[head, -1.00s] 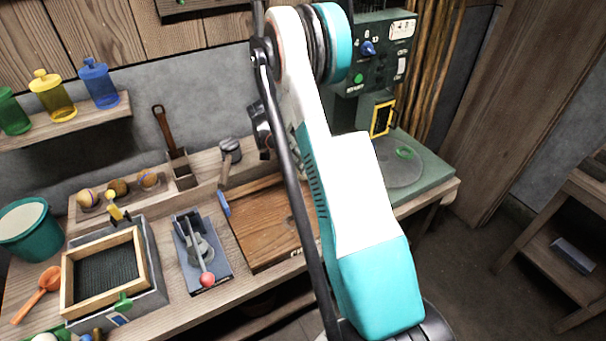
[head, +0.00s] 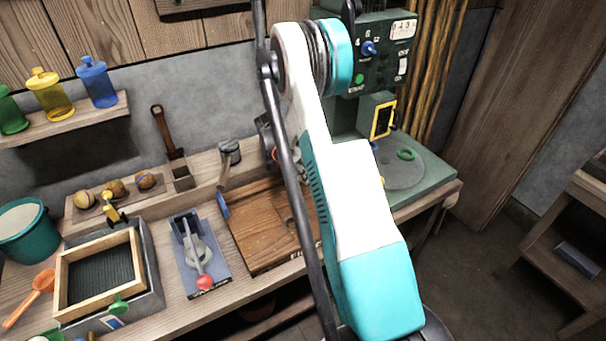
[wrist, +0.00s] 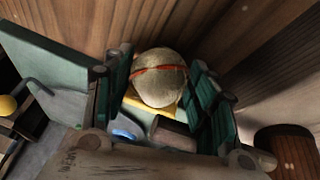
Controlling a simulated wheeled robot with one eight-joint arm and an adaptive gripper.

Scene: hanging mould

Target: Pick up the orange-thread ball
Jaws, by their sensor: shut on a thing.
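A pale, rounded ball with an orange-red thread around it (wrist: 160,82) sits between the green-padded fingers of my gripper (wrist: 163,92) in the wrist view. The fingers touch it on both sides and are shut on it. A yellow patch shows just below the ball. In the head view the gripper is mostly hidden behind my white and teal arm, and the held ball cannot be made out clearly there.
Several bench items stand left of my arm: a row of balls (head: 115,187), a framed sieve box (head: 100,275), a lever press (head: 195,255) and a wooden board (head: 258,225). A green machine (head: 385,60) stands behind right. Bottles (head: 50,95) line a shelf.

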